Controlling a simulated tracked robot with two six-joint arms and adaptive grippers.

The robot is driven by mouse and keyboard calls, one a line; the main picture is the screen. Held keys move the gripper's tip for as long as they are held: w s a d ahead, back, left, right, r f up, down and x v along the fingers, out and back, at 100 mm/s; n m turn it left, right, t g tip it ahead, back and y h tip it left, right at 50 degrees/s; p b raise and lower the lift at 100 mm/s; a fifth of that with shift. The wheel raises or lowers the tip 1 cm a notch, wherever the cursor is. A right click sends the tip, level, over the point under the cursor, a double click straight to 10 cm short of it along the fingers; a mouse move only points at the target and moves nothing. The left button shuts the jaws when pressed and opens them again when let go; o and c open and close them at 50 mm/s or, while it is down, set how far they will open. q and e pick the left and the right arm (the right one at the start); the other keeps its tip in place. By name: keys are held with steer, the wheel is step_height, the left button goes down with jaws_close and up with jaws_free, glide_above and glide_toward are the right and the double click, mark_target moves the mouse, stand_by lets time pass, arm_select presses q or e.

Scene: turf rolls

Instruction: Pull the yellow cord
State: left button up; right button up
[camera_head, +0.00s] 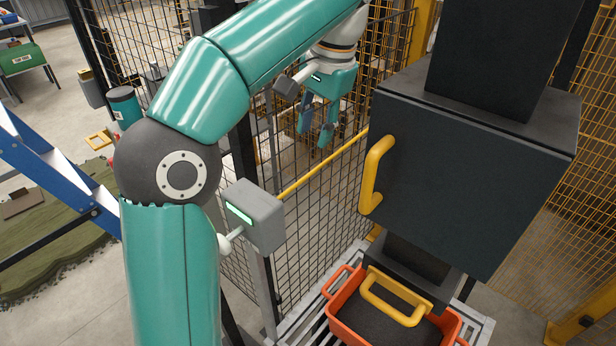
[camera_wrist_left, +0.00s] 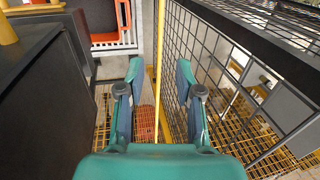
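In the left wrist view the cord (camera_wrist_left: 160,70) runs from the top edge down between the two fingers. My left gripper (camera_head: 316,125) hangs fingers-down above and beyond that line in the head view. In the left wrist view my left gripper (camera_wrist_left: 159,100) has its fingers wide apart, with no contact with the cord visible. How far the cord lies below the fingertips is unclear. My right gripper is out of view.
The dark cabinet (camera_head: 470,180) with a yellow handle (camera_head: 376,175) stands right of the gripper. An orange crate (camera_head: 345,300) holding dark material sits below it. Mesh fencing (camera_wrist_left: 215,55) lies close on the right in the wrist view. A green turf strip (camera_head: 50,235) lies at left.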

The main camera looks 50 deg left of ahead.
mark_target(305, 178)
arm_select(q)
steer(key=f, duration=0.3)
steer(key=a+f+b, duration=0.1)
steer(key=f, duration=0.3)
steer(key=a+f+b, duration=0.1)
steer(key=f, duration=0.2)
steer(key=shift+s+f, duration=0.2)
steer(key=shift+f, duration=0.2)
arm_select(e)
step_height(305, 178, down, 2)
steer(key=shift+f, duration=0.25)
arm_select(q)
jaws_close()
